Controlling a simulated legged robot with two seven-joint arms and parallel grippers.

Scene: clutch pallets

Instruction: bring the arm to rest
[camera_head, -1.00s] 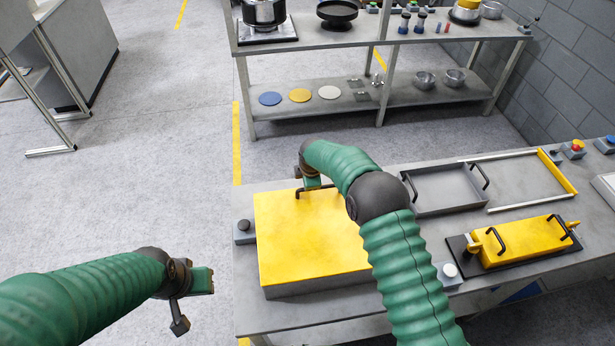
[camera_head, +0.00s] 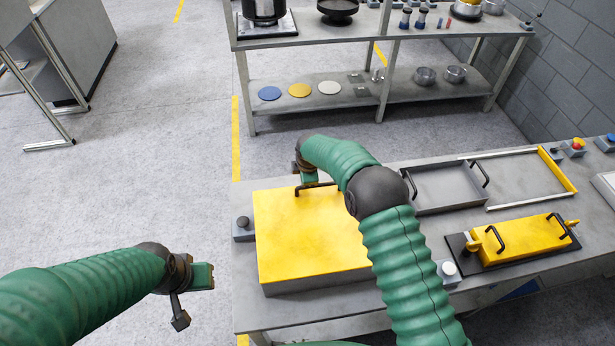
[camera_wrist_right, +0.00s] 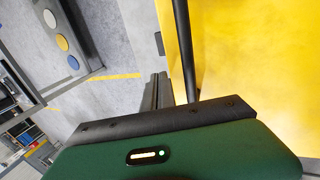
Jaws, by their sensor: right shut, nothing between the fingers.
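In the right wrist view the gripper's dark fingers (camera_wrist_right: 156,90) are together and empty. The black handle (camera_wrist_right: 184,50) runs just beside them, with the yellow lid (camera_wrist_right: 260,60) to the right. Whether finger and handle touch is unclear. My left gripper (camera_head: 202,276) hangs over the floor left of the table, apart from everything; its jaw opening cannot be made out.
The table (camera_head: 290,318) also bears a grey tray (camera_head: 445,188), a yellow-ended frame (camera_head: 560,170), a yellow handled block (camera_head: 525,242) on a black base and several push buttons. A shelf (camera_head: 300,118) with pots and discs stands behind.

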